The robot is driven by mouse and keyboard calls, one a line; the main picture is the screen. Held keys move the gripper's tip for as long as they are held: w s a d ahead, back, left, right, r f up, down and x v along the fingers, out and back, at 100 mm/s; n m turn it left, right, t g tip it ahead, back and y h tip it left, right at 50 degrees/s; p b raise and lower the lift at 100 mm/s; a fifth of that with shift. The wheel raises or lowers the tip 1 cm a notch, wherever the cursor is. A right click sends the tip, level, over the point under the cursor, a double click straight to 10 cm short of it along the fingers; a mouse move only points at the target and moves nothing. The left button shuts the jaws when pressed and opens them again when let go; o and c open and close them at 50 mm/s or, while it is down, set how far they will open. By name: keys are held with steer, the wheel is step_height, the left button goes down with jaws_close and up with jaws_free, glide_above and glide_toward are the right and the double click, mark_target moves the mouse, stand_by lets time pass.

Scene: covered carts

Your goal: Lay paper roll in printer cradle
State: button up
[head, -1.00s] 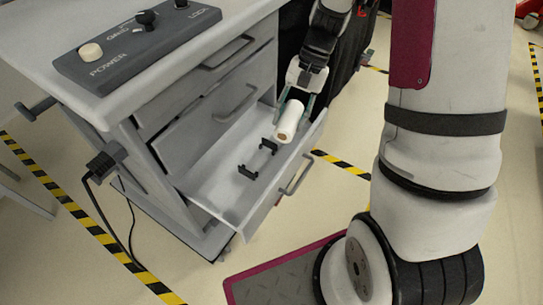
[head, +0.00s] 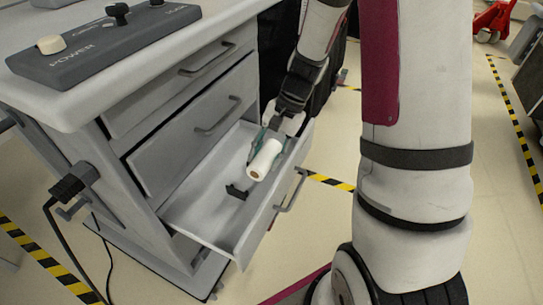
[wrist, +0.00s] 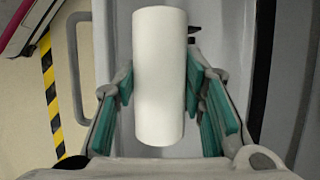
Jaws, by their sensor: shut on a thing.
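The white paper roll (head: 264,160) is held above the open bottom drawer (head: 197,213). My gripper (head: 270,148) is shut on it, with a teal finger on each side. In the wrist view the roll (wrist: 160,75) lies lengthwise between the fingers (wrist: 160,108). The dark printer cradle (head: 237,191) stands on the drawer floor, just left of and below the roll's near end in the head view. The roll hides part of the cradle. In the wrist view only a small dark piece of it (wrist: 194,27) shows beside the roll's far end.
The drawer's front wall and handle (head: 290,202) are close to the right of the roll. Two closed drawers (head: 190,150) rise on the left, under a worktop with a control panel (head: 100,45). The near part of the drawer is clear.

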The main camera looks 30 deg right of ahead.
steer(key=shift+w+a+f+b, duration=0.35)
steer(key=shift+w+a+f, duration=0.25)
steer(key=shift+w, duration=0.2)
steer(key=shift+w+a+f+b, duration=0.35)
steer(key=shift+w+a+f, duration=0.25)
steer(key=shift+w, duration=0.15)
steer(key=shift+w+a+f+b, duration=0.35)
steer(key=shift+w+a+f, duration=0.2)
steer(key=shift+w, duration=0.25)
steer(key=shift+r+p, duration=0.1)
steer(key=shift+p, duration=0.95)
steer(key=shift+f+b, duration=1.75)
steer(key=shift+f, duration=0.75)
steer(key=o, duration=1.3)
steer(key=shift+o, duration=0.2)
steer(key=shift+r, duration=0.1)
